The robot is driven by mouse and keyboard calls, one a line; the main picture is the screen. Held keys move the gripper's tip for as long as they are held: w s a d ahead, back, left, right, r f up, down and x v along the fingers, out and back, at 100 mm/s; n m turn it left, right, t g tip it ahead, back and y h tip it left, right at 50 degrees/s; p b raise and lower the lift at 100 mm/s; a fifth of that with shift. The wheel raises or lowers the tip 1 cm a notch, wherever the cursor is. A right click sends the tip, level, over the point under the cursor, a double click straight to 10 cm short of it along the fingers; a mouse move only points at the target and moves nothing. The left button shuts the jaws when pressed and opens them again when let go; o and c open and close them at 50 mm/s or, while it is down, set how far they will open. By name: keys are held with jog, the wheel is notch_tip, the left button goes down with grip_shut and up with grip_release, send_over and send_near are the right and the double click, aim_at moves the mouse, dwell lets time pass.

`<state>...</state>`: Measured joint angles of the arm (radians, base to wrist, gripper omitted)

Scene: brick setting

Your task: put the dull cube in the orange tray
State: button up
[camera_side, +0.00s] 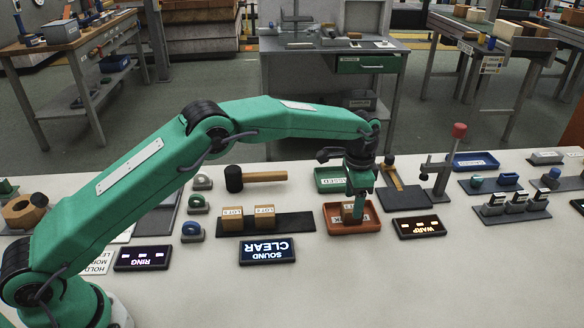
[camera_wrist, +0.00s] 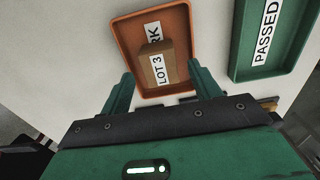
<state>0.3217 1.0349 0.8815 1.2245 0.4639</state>
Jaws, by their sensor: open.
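A brown cube (camera_wrist: 158,68) labelled LOT 3 rests in the orange tray (camera_wrist: 122,28), on top of part of the tray's white label. In the side view the cube (camera_side: 348,213) is in the same tray (camera_side: 340,229), partly hidden by my gripper (camera_side: 358,190). My gripper is open, and its fingers stand apart on either side of the cube in the wrist view (camera_wrist: 184,66). Two similar cubes, one left (camera_side: 232,217) and one right (camera_side: 265,216), stand on a dark strip (camera_side: 294,222). I cannot tell by sight which cube is the dull one.
A green PASSED tray (camera_wrist: 285,68) lies beside the orange tray; it shows behind it in the side view (camera_side: 328,184).

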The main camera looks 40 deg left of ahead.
notch_tip(320, 180, up, 9)
dwell(0.4)
dwell(0.5)
notch_tip(320, 180, up, 10)
jog(key=n+t, duration=0.1)
jog(key=n, duration=0.1)
send_over(351, 206)
jog(key=s+a, duration=0.5)
jog(key=a, duration=0.1)
jog(key=s+a+r+n+t, duration=0.2)
jog(key=s+a+r, duration=0.4)
jog(key=s, duration=0.4)
jog(key=s+a+f+n+t, duration=0.1)
jog(key=s+a, duration=0.1)
jog(key=s, duration=0.5)
jog(key=s+a+f+n, duration=0.2)
jog(key=s+a, duration=0.1)
jog(key=s, duration=0.5)
jog(key=s+a+f+n+t, duration=0.1)
jog(key=s+a+f+n, duration=0.1)
jog(key=s, duration=0.6)
jog(key=shift+a+t, duration=0.3)
jog(key=shift+a, duration=0.05)
